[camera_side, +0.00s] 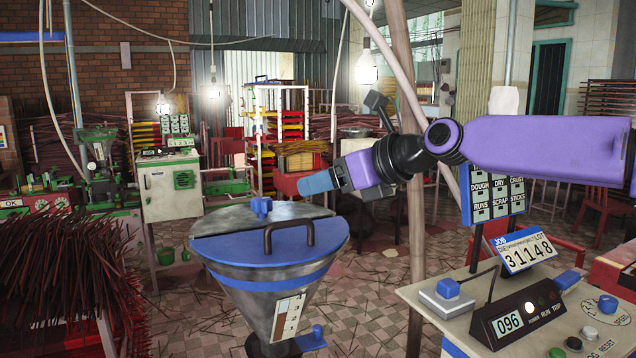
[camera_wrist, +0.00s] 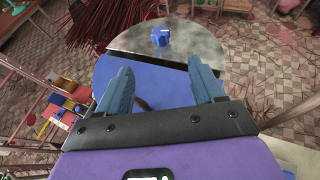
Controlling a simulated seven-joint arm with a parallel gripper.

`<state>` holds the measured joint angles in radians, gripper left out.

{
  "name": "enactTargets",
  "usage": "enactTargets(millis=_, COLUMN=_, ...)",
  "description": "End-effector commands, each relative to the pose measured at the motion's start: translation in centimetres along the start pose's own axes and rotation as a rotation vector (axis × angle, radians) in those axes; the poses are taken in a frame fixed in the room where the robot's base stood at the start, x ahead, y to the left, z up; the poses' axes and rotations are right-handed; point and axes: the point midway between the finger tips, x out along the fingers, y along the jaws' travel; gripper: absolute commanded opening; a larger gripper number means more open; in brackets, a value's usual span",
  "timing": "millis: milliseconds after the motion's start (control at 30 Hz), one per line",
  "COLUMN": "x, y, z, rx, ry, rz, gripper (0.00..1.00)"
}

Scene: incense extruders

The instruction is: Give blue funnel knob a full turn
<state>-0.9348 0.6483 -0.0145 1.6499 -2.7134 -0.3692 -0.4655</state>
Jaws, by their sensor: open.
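The blue funnel knob (camera_side: 262,206) stands on the grey metal half of the funnel's lid. In the wrist view the knob (camera_wrist: 160,37) is beyond my fingertips, near the far rim. The funnel (camera_side: 268,285) is a metal cone with a blue half lid (camera_side: 235,246), a dark handle (camera_side: 289,236) and a blue band. My gripper (camera_side: 318,183) is above and to the right of the knob, apart from it. In the wrist view my gripper (camera_wrist: 160,75) has its two blue fingers spread with nothing between them. The fingers hide part of the lid and handle.
A second blue piece (camera_side: 312,336) sits low on the funnel's right side. A control console (camera_side: 530,310) with buttons and a display stands at right. A wooden pole (camera_side: 412,230) rises behind my arm. Bundled incense sticks (camera_side: 60,270) fill the left. Air above the lid is clear.

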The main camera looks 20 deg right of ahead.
Motion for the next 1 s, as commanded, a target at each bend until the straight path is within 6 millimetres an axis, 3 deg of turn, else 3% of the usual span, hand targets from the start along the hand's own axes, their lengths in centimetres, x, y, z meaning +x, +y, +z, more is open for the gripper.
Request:
enactTargets(millis=333, x=2.7, y=-4.3, z=-0.7, rx=-0.064, ry=0.096, rz=0.169, gripper=0.67)
enactTargets(millis=600, x=2.8, y=-7.1, z=0.1, rx=-0.157, ry=0.053, rz=0.399, gripper=0.67)
enactTargets(millis=833, x=2.2, y=-8.0, z=0.8, rx=-0.201, ry=-0.002, rz=0.485, gripper=0.67)
enactTargets(millis=1000, x=3.1, y=-7.5, z=0.8, rx=-0.206, ry=-0.006, rz=0.493, gripper=0.67)
